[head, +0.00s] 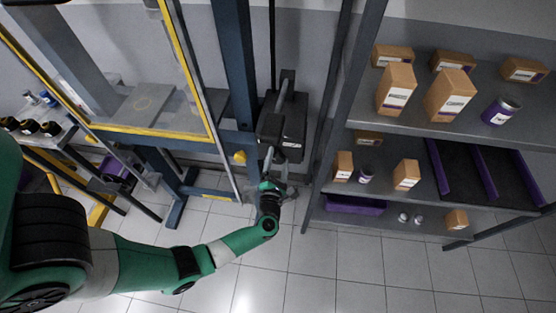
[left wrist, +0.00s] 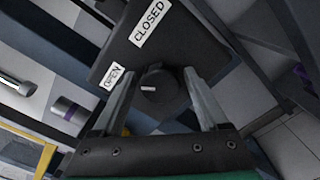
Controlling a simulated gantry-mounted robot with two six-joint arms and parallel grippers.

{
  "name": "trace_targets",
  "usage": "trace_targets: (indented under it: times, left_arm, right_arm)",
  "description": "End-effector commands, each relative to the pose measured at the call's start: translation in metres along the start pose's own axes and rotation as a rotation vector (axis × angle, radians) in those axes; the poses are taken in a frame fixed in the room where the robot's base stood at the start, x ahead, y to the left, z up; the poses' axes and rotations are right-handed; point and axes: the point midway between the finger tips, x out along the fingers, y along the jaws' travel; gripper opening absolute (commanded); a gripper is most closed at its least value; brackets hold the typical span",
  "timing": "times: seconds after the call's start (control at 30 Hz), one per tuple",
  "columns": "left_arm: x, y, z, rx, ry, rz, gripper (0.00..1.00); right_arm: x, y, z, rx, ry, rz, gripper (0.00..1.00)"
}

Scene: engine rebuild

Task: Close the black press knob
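The black press knob (left wrist: 160,92) is a round dark dial on the black press box (left wrist: 192,40), with a small white mark on its face toward the left. White labels read OPEN (left wrist: 112,75) beside the knob and CLOSED (left wrist: 150,22) farther up. In the left wrist view, the two fingers of my left gripper stand open on either side of the knob; whether they touch it I cannot tell. In the head view my left gripper (head: 272,162) is at the front of the black press box (head: 283,125), which hides the knob. My right gripper is not in view.
A metal shelf (head: 400,210) with boxes and cans stands to the right. The blue press frame (head: 236,60) and a yellow-edged guard (head: 150,131) are to the left. The tiled floor (head: 330,265) in front is clear.

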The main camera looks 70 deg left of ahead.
Motion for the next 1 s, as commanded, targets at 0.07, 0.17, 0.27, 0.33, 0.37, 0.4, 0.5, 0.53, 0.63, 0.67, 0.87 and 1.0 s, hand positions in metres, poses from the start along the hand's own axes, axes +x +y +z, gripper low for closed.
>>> trace_targets:
  times: [0.07, 0.17, 0.27, 0.33, 0.37, 0.4, 0.5, 0.53, 0.63, 0.67, 0.87, 1.0]
  left_arm:
    - [-0.0002, 0.0000, 0.0000, 0.000, 0.000, 0.000, 0.60]
    - [-0.0003, 0.0000, -0.0001, 0.000, 0.000, 0.000, 0.42]
    - [-0.0003, 0.0000, -0.0001, 0.000, 0.000, 0.000, 0.24]
    - [-0.0004, 0.0000, -0.0001, 0.000, 0.000, 0.000, 0.11]
    - [-0.0004, 0.0000, -0.0001, 0.000, 0.000, 0.000, 0.06]
    - [-0.0004, 0.0000, -0.0001, 0.000, 0.000, 0.000, 0.01]
    - [-0.0004, 0.0001, 0.0000, 0.002, 0.000, 0.000, 0.01]
    - [-0.0004, 0.0001, 0.0000, 0.004, 0.000, 0.000, 0.01]
    - [-0.0004, 0.0002, 0.0002, 0.018, 0.000, 0.000, 0.01]
    - [-0.0004, 0.0003, 0.0002, 0.025, 0.001, 0.000, 0.01]
    - [-0.0004, 0.0007, 0.0007, 0.107, 0.001, 0.000, 0.01]
    - [-0.0005, 0.0007, 0.0010, 0.204, 0.001, 0.000, 0.01]
  right_arm:
    - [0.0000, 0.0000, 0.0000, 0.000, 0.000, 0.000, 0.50]
    - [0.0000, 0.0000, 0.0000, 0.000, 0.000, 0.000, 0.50]
    - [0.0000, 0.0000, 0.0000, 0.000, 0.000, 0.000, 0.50]
    - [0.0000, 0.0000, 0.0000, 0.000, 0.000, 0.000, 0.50]
    - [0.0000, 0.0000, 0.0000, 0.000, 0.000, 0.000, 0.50]
    - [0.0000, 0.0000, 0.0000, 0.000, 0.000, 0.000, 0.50]
    - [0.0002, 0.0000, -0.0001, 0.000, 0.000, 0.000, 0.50]
    - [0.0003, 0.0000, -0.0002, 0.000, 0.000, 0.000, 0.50]
    - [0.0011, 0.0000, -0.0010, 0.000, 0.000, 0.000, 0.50]
    - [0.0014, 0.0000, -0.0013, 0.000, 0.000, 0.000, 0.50]
    - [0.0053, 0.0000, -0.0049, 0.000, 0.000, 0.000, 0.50]
    - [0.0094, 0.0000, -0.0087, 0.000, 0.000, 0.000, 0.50]
